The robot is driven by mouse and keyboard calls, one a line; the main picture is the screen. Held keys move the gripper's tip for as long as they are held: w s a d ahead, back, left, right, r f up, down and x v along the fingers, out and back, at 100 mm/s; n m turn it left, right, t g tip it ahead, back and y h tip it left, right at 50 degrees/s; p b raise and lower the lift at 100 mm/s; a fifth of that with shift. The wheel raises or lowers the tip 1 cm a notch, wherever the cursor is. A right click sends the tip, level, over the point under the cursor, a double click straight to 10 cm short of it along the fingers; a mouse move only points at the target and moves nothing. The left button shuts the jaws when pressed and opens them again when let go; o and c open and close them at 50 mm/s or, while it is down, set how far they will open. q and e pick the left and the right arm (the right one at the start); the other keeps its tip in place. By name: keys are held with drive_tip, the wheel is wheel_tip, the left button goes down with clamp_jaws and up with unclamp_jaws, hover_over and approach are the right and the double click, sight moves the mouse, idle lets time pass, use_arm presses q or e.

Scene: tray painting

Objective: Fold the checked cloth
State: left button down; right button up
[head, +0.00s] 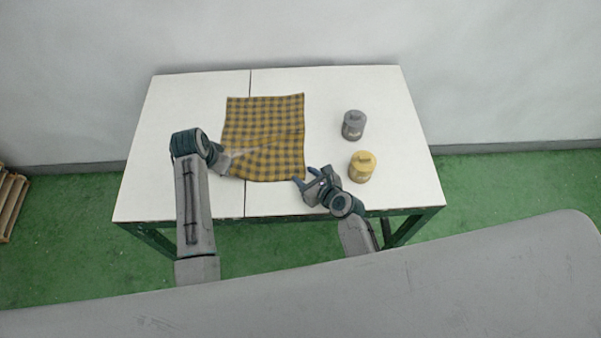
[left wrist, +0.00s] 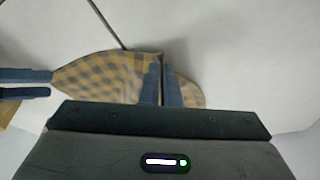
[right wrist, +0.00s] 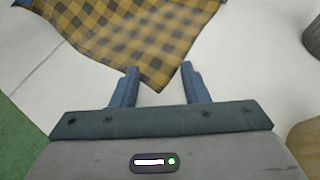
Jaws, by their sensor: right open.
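The yellow and dark checked cloth (head: 264,115) lies on the white table, mostly flat, with a crease across its near part. My left gripper (head: 228,158) is at the cloth's near left side. In the left wrist view its fingers (left wrist: 160,82) are close together on the cloth (left wrist: 105,75), which bulges out on both sides of them. My right gripper (head: 305,178) is open by the near right corner. In the right wrist view a corner of the cloth (right wrist: 150,35) points in between its spread fingers (right wrist: 160,85); nothing is gripped there.
The white table (head: 180,105) is bare left of the cloth and has a dark seam. A wooden pallet (head: 10,200) is at far left.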

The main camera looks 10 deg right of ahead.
drive_tip(key=shift+w+f, duration=0.1)
drive_tip(key=shift+w+a, duration=0.1)
drive_tip(key=shift+f, duration=0.15)
clamp_jaws()
drive_tip(key=shift+r, duration=2.65)
use_arm(q)
drive_tip(key=c, duration=1.6)
unclamp_jaws()
